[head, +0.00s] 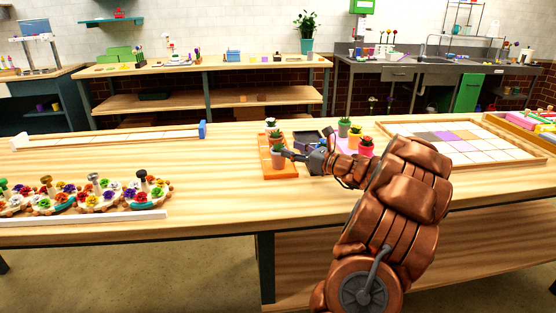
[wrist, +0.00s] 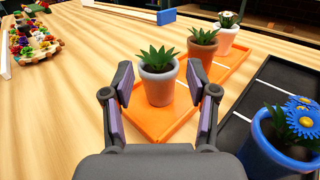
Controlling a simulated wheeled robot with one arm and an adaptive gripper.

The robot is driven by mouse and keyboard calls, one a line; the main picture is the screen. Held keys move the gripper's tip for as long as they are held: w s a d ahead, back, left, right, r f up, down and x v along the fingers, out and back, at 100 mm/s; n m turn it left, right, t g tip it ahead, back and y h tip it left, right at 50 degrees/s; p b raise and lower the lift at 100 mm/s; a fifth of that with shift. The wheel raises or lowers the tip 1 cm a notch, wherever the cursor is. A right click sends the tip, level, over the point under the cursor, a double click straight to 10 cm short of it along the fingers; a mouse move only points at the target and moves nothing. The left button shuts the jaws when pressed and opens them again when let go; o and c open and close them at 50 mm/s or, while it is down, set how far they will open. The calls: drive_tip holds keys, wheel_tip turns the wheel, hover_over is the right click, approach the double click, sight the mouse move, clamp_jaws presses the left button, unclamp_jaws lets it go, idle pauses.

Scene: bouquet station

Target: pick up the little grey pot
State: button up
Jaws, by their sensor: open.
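My gripper (wrist: 158,74) is open, with one finger on each side of the pot in the wrist view. I cannot tell whether either finger touches it. In the head view my gripper (head: 288,154) is beside the pot, reaching in from the right.
A brown pot (wrist: 202,48) and a pale pink pot (wrist: 225,35) stand behind it on the tray. A blue pot (wrist: 264,150) with blue flowers is close at right, on a dark tray (wrist: 240,110). Flower wreaths (head: 100,195) lie at left; bare table lies between.

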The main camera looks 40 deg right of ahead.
sight(282, 146)
drive_tip(key=shift+w+a, duration=0.2)
drive_tip(key=shift+w, duration=0.75)
drive_tip(key=shift+w+a, duration=0.15)
drive_tip(key=shift+w, duration=0.85)
drive_tip(key=shift+w+a, duration=0.2)
drive_tip(key=shift+w, duration=0.75)
clamp_jaws()
